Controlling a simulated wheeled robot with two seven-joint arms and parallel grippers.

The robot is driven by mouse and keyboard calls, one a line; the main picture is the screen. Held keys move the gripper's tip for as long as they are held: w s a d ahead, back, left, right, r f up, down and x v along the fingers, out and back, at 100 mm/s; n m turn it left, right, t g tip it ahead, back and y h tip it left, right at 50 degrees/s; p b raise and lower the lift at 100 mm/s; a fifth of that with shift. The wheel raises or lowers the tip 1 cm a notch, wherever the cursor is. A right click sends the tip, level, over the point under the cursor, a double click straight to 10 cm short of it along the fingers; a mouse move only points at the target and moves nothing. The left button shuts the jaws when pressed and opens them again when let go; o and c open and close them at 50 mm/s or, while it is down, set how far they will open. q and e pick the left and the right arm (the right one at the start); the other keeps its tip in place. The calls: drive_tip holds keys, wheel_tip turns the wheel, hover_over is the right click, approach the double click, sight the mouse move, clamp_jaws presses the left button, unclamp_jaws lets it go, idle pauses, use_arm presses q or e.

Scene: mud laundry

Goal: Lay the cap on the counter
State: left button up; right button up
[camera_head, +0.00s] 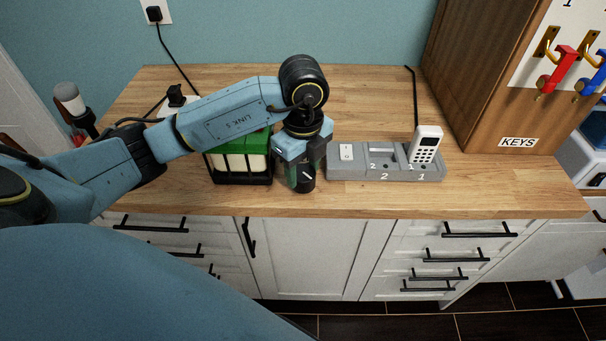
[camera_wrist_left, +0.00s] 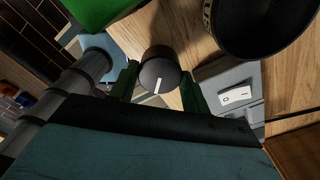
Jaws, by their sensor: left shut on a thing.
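The cap is a small black round piece with a white line on its top; it shows in the left wrist view (camera_wrist_left: 160,76) and in the head view (camera_head: 302,181). My left gripper (camera_head: 297,172) points down over the counter (camera_head: 350,198) and is shut on the cap. Its two dark green fingers (camera_wrist_left: 159,88) stand on either side of the cap in the left wrist view. The cap is over the wooden counter near its front edge; I cannot tell if it touches the wood. My right gripper is not in view.
A green-topped black crate (camera_head: 240,165) stands just left of my gripper. A grey station (camera_head: 385,174) with a white switch and a white handset (camera_head: 426,145) stands just right. A wooden key cabinet (camera_head: 490,80) is further right. Bare counter lies behind the station.

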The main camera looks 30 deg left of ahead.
sight(304, 173)
use_arm(q)
wheel_tip(304, 173, down, 2)
drive_tip(key=shift+f, duration=0.15)
drive_tip(key=shift+f, duration=0.15)
drive_tip(key=o, duration=1.1)
wheel_tip(304, 173, up, 12)
drive_tip(key=shift+r+p, duration=0.25)
drive_tip(key=shift+p, duration=0.5)
drive_tip(key=shift+d+f, duration=0.1)
